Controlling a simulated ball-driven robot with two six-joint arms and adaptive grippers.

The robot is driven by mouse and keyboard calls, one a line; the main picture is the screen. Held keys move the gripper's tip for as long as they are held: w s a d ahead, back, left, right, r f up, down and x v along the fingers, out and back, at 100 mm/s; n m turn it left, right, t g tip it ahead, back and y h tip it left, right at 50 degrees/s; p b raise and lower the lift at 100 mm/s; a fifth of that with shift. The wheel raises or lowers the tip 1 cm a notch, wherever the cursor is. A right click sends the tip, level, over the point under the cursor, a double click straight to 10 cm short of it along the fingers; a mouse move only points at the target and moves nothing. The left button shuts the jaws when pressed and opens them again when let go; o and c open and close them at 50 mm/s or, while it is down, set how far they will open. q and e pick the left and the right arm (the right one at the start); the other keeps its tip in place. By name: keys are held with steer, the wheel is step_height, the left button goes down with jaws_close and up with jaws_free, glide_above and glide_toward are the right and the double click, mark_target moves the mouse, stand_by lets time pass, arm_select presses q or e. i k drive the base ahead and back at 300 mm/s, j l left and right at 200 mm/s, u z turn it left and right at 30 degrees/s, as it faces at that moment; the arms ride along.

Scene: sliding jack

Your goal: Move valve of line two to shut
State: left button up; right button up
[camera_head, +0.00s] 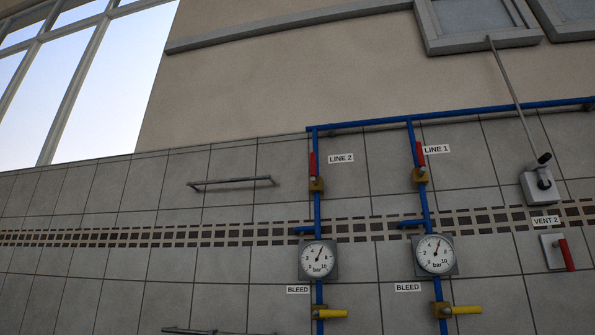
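The line two valve is a brass body (316,185) with a red lever (312,164) on the left blue vertical pipe. Its lever points up, in line with the pipe. The label LINE 2 (341,158) is to its right. A round gauge (318,260) sits below it on the same pipe. Neither of my grippers shows in the head view.
The similar line one valve (420,176) has its red lever up too. Yellow bleed levers (330,314) (466,310) point right below the gauges. A crank box (541,186) and a red vent lever (566,254) are at right. A wall rail (232,182) is at left.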

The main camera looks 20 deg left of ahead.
mark_target(314, 169)
steer(key=i+l+u, duration=0.25)
steer(key=u, duration=0.2)
steer(key=i+l+u, duration=0.4)
steer(key=k, duration=0.05)
